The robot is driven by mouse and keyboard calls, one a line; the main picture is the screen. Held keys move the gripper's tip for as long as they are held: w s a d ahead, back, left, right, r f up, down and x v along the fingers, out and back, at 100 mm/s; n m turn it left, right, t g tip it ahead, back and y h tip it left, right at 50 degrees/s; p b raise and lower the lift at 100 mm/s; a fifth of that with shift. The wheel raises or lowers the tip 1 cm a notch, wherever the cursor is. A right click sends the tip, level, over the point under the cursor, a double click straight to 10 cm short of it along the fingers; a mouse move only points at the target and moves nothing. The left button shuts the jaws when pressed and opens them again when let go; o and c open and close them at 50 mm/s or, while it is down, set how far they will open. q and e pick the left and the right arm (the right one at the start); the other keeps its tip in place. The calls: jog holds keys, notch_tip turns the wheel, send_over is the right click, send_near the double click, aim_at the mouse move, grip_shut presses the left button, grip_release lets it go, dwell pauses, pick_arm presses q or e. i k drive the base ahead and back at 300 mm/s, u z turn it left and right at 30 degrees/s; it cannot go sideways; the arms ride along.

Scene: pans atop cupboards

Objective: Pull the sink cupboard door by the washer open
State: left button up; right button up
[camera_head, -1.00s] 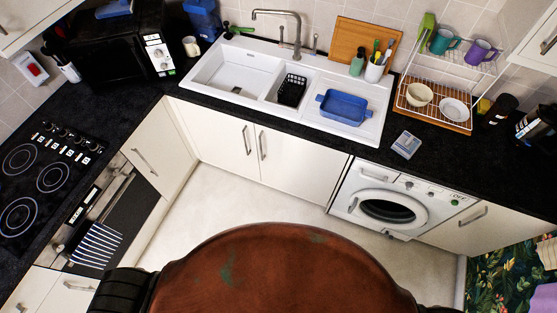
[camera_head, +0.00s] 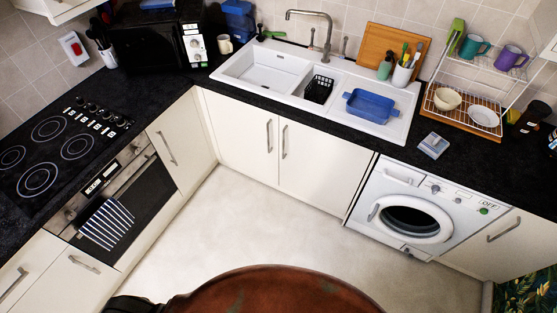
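The sink cupboard door by the washer (camera_head: 318,165) is the right one of two cream doors under the white sink (camera_head: 345,93). It looks shut, flush with its neighbour. Its upright metal handle (camera_head: 284,142) is near its left edge. The left sink door (camera_head: 240,130) is also shut, with its handle (camera_head: 269,136) near its right edge. The white washer (camera_head: 410,213) stands right of the doors, its round door shut. Neither of my grippers is in view.
Pale open floor (camera_head: 240,235) lies in front of the doors. The oven (camera_head: 115,205) and black hob (camera_head: 60,150) are at the left. A blue basin (camera_head: 370,105) sits in the sink, and a dish rack (camera_head: 480,95) stands on the worktop at the right.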

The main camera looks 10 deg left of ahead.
aim_at(327, 171)
jog(key=z, duration=0.05)
jog(key=k, duration=0.65)
jog(key=u, duration=0.9)
jog(key=i, duration=1.1)
jog(key=z, duration=0.25)
